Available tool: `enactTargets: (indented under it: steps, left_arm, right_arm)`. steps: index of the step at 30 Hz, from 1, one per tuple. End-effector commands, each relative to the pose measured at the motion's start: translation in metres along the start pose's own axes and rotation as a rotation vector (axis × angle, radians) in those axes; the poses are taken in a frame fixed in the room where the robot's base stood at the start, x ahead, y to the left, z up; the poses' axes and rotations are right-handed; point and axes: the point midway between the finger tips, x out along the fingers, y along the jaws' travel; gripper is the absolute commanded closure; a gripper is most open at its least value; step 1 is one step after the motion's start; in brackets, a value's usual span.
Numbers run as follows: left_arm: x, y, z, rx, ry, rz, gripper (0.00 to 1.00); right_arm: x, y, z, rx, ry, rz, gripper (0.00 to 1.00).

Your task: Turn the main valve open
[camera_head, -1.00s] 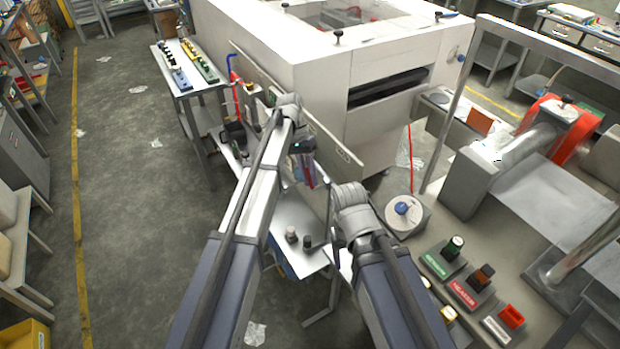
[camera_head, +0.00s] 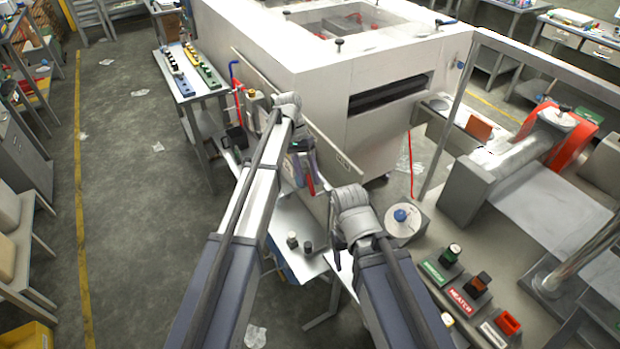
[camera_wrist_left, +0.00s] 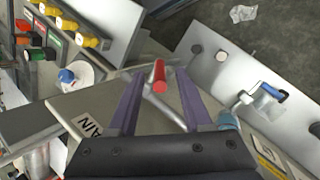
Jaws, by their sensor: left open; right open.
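The main valve's handle shows as a red-tipped lever (camera_wrist_left: 159,78) on a metal stem in the left wrist view. A panel label (camera_wrist_left: 90,126) reading "AIN", partly covered, is beside it. My left gripper (camera_wrist_left: 157,84) is open, its two purple fingers on either side of the red grip with gaps visible. I cannot tell whether either finger touches it. In the head view my left gripper (camera_head: 303,172) is at the panel beside the white machine, with a bit of the red handle (camera_head: 310,186) showing. My right arm's wrist (camera_head: 354,208) shows, but its fingers are hidden.
A small shelf (camera_head: 285,262) with two knobs is below the left gripper. A round plate with a blue knob (camera_head: 401,215) is to the right. Several labelled switches (camera_head: 458,299) line the right bench. The white machine (camera_head: 300,75) stands behind.

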Motion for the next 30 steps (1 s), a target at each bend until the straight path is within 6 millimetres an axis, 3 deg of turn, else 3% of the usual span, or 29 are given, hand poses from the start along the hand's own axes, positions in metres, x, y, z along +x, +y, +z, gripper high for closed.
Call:
enactTargets:
  steps: [1,3,9,19,21,23,30]
  left_arm:
    - [-0.014,0.002,0.001,-0.001,0.0,0.0,0.5]
    - [-0.025,0.003,0.001,-0.001,0.0,0.0,0.5]
    - [-0.046,0.002,0.0,0.001,0.0,0.0,0.5]
    - [-0.048,0.0,0.0,0.001,0.0,0.0,0.5]
    - [-0.047,0.0,0.002,-0.001,0.002,-0.002,0.58]
    - [-0.042,0.001,0.011,-0.011,0.011,-0.013,0.65]
    - [-0.002,0.0,0.09,-0.122,0.129,-0.144,0.92]
  right_arm:
    - [-0.014,0.001,0.001,0.0,0.0,0.0,0.34]
    - [-0.023,0.002,0.001,0.0,0.0,0.0,0.34]
    - [-0.041,0.004,0.002,-0.001,0.0,0.0,0.34]
    - [-0.042,0.004,0.003,-0.001,0.0,0.0,0.34]
    - [-0.042,0.004,0.003,-0.001,0.0,0.0,0.34]
    - [-0.042,0.004,0.003,-0.001,0.0,0.0,0.34]
    - [-0.041,0.004,0.003,-0.001,0.0,0.0,0.34]
